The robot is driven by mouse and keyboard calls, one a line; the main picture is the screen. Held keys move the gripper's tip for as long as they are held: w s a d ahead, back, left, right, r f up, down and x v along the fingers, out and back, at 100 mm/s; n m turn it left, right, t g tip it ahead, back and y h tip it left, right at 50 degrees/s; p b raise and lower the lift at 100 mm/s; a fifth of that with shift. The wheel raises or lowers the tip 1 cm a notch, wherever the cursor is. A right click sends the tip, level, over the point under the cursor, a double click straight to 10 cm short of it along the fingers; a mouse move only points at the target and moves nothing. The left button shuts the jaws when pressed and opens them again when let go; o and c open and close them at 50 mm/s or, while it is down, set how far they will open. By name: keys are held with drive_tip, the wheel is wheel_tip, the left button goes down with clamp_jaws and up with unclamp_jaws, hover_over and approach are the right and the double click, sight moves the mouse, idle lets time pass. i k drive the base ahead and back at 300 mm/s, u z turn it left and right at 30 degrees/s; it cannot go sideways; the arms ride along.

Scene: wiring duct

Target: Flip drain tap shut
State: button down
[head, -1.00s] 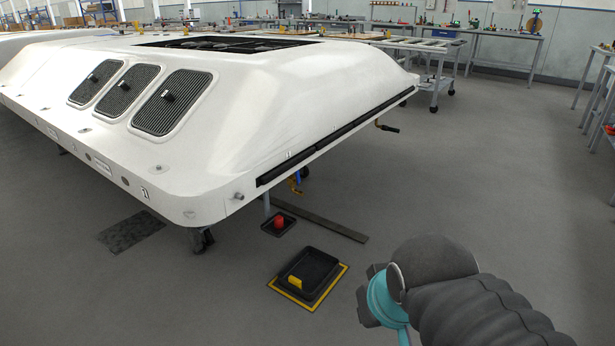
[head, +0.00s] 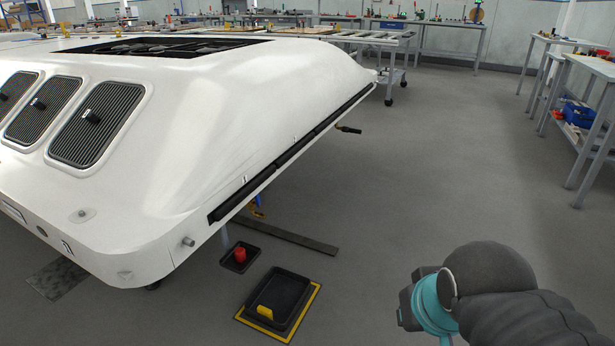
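A small brass-yellow fitting (head: 256,210) with a blue lever (head: 258,200) hangs under the right edge of the large white shell (head: 230,120), in the head view. It looks like the drain tap, but it is small and partly hidden by the shell's edge, so I cannot tell how its lever is set. My arm, in a dark ribbed sleeve with a teal ring, shows at the lower right. It is well apart from the tap, to its right and nearer to me. My gripper's fingers do not show.
A black tray with a yellow block (head: 265,313) lies on a yellow-edged floor mat (head: 301,321). A smaller tray (head: 232,266) holds a red object (head: 240,255). A dark handle (head: 348,129) sticks out from the shell's right edge. Floor on the right is clear, before benches (head: 580,62).

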sight(258, 202)
drive_tip(key=z, duration=0.2)
drive_tip(key=i, duration=0.65)
drive_tip(key=u, duration=0.6)
drive_tip(key=i, duration=0.55)
drive_tip(key=u, duration=0.5)
